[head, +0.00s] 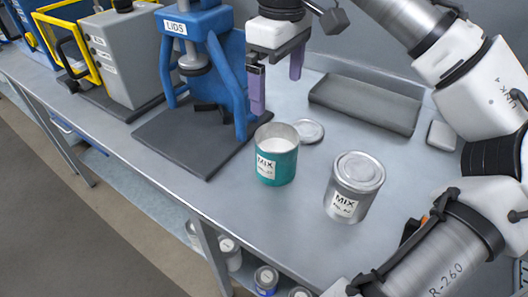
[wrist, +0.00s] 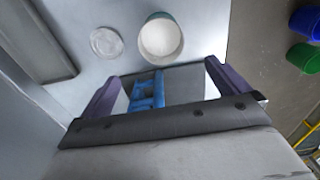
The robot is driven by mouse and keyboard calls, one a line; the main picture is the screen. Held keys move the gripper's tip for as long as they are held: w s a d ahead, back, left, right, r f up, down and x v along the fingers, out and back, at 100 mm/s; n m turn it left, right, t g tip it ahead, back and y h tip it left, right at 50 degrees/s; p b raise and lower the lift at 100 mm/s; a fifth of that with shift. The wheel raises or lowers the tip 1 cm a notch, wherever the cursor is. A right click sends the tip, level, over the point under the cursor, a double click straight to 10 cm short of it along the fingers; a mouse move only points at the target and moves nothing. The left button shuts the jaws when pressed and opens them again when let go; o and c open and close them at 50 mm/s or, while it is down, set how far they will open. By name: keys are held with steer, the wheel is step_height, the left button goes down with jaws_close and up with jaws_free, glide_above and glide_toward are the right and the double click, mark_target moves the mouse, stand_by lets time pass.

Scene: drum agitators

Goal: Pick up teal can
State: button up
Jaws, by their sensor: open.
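The teal can (head: 277,165) stands upright on the grey bench, open at the top with white contents and a "MIX" label. In the wrist view the teal can (wrist: 161,38) shows from above, beyond the fingers. A round lid (head: 308,131) lies flat on the bench just behind it; it also shows in the wrist view (wrist: 106,42). My gripper (head: 275,82) has purple fingers, is open and empty, and is above and behind the can, apart from it. A closed grey can (head: 347,188) labelled "MIX" stands to the right of the teal can.
A blue press labelled "LIDS" (head: 207,60) stands on a dark base plate (head: 180,145) left of the can. A dark shallow tray (head: 366,104) lies at the back right, with a small pale block (head: 441,136) beside it. Several cans sit under the bench. The bench front is clear.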

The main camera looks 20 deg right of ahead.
steer(key=b, duration=0.1)
glide_toward(276, 144)
steer(key=s, duration=0.3)
steer(key=shift+s+a+f, duration=0.1)
steer(key=shift+a+f, duration=0.15)
steer(key=shift+f, duration=0.85)
steer(key=shift+s+a+f, duration=0.1)
steer(key=shift+a+f, duration=0.1)
steer(key=shift+f, duration=0.95)
steer(key=shift+a+f, duration=0.25)
steer(key=shift+f, duration=0.85)
steer(key=c, duration=1.2)
steer(key=shift+c, duration=0.5)
steer(key=shift+r+p, duration=0.2)
steer(key=shift+p, duration=0.1)
